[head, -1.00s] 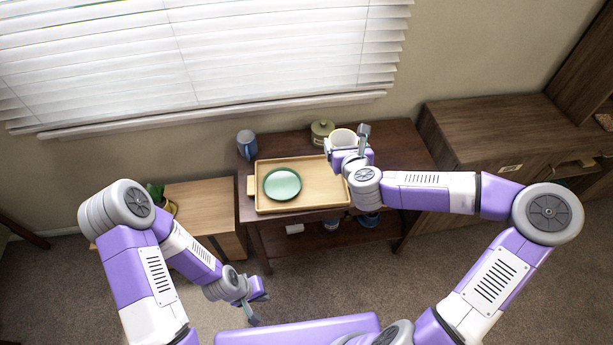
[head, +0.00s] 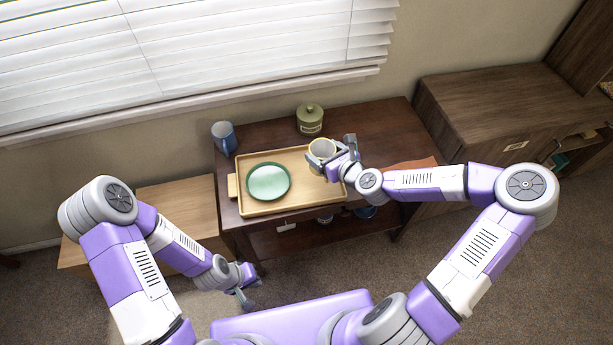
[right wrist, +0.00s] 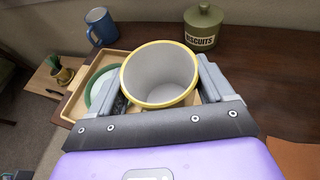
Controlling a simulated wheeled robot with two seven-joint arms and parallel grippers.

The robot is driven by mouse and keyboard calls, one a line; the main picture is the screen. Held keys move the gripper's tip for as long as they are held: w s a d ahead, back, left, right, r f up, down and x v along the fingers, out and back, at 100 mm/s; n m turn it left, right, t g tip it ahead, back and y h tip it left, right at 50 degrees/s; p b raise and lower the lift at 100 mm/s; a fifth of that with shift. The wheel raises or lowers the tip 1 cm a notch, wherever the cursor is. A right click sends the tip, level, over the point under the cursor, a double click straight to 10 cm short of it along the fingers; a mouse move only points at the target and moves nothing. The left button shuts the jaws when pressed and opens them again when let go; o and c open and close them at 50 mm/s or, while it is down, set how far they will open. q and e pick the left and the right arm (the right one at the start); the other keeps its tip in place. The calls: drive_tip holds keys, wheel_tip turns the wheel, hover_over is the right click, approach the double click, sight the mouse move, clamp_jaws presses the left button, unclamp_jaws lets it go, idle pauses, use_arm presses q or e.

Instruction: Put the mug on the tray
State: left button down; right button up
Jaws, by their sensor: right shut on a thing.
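A white mug with a yellow rim (head: 322,150) is between the fingers of my right gripper (head: 333,157), which is shut on it. In the right wrist view the mug (right wrist: 160,75) stands upright, open end up, with a finger on each side. It is over the right part of the wooden tray (head: 242,205); I cannot tell whether its base touches the tray. A green plate (head: 268,182) lies on the left part of the tray. My left gripper (head: 247,288) hangs in front of the table, away from everything; its finger gap is unclear.
A blue mug (head: 223,137) stands behind the tray's left corner. A green biscuits jar (head: 310,119) stands behind the tray. The dark table (head: 385,125) has free room at the back right. A wooden cabinet (head: 500,110) stands to the right.

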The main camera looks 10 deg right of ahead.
wheel_tip(320, 180, down, 8)
drive_tip(key=b, duration=0.3)
drive_tip(key=shift+w, duration=0.1)
drive_tip(key=shift+f, duration=0.2)
drive_tip(key=o, duration=1.1)
